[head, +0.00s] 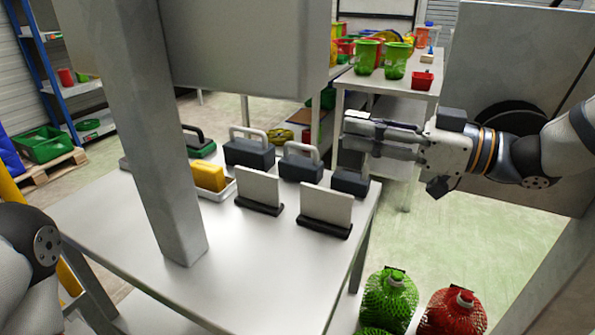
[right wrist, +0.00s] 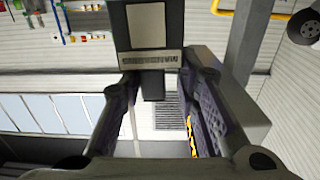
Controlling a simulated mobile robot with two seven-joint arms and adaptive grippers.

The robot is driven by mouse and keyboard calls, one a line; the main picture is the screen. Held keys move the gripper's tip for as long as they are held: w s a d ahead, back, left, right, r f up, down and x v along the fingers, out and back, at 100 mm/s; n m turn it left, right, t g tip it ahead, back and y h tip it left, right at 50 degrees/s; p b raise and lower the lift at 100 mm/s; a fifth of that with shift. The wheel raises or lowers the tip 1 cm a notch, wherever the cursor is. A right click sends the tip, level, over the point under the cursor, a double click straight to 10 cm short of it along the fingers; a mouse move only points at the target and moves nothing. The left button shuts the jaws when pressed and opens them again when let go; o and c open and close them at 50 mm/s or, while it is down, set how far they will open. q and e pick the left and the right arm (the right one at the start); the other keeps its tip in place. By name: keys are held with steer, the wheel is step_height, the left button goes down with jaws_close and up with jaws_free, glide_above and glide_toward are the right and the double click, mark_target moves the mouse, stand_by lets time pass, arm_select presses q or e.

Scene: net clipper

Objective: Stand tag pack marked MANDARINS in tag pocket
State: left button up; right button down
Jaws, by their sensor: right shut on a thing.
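My right gripper (head: 352,134) is over the far right corner of the white table, its fingers pointing left. In the right wrist view, a dark piece with a pale panel, which I take for the tag pack (right wrist: 149,25), shows between and beyond the fingertips (right wrist: 158,78). A narrow strip on it carries marks too blurred to read. In the head view the fingers mostly hide it. Two white upright panels in dark bases, a left one (head: 257,187) and a right one (head: 325,207), stand on the table. I cannot tell which thing is the tag pocket. My left gripper is out of view.
Several dark blocks, such as one with a grey handle (head: 249,153), line the table's (head: 240,275) back. A yellow block (head: 208,177) sits in a white tray. A grey post (head: 160,150) rises from the table. Netted bundles (head: 388,300) stand low at right. The table front is clear.

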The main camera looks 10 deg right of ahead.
steer(key=w+a+f, duration=0.1)
steer(key=f, duration=0.1)
steer(key=w+a+f+b, duration=0.1)
steer(key=w+a+f, duration=0.1)
steer(key=f, duration=0.1)
steer(key=w+a+f, duration=0.1)
steer(key=w+f, duration=0.1)
steer(key=shift+w+a+f+b, duration=0.15)
steer(key=shift+a+f+b, duration=0.05)
steer(key=shift+a+b, duration=0.2)
steer(key=f, duration=0.3)
steer(key=shift+w+a+f+b, duration=0.15)
steer(key=shift+w+f+b, duration=0.05)
steer(key=shift+f+b, duration=0.15)
steer(key=shift+r, duration=0.15)
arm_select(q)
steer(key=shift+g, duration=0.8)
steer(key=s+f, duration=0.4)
arm_select(e)
steer(key=c, duration=1.2)
jaws_free()
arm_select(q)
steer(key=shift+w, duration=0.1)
